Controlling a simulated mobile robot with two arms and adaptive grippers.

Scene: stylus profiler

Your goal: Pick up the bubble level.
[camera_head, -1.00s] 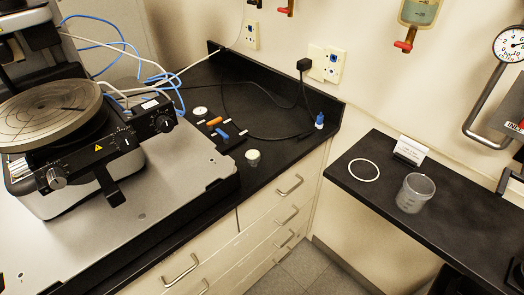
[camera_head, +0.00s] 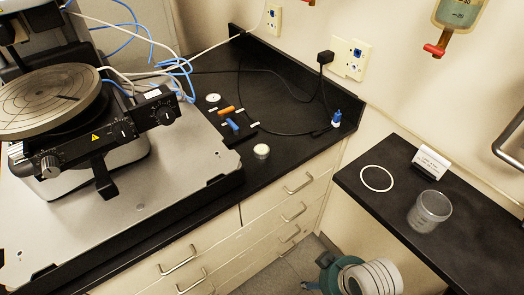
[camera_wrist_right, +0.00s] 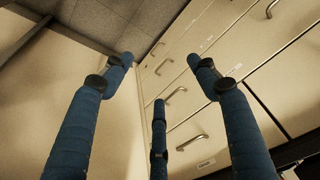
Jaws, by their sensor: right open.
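A small round white-topped piece (camera_head: 261,151) stands on the black counter, right of the instrument's grey base plate; it may be the bubble level, but it is too small to tell for sure. A flat white disc (camera_head: 213,98) lies farther back, near an orange piece (camera_head: 227,111) and a blue piece (camera_head: 232,125). My right gripper (camera_head: 308,286) is at the bottom edge of the head view, low in front of the drawers and well apart from these pieces. In the right wrist view its blue fingers (camera_wrist_right: 160,75) are spread and empty. My left gripper is out of view.
The profiler's round stage (camera_head: 45,97) and base fill the left. Black cables and a blue-capped bottle (camera_head: 336,118) are at the counter's back. Drawer handles (camera_head: 299,184) protrude below.

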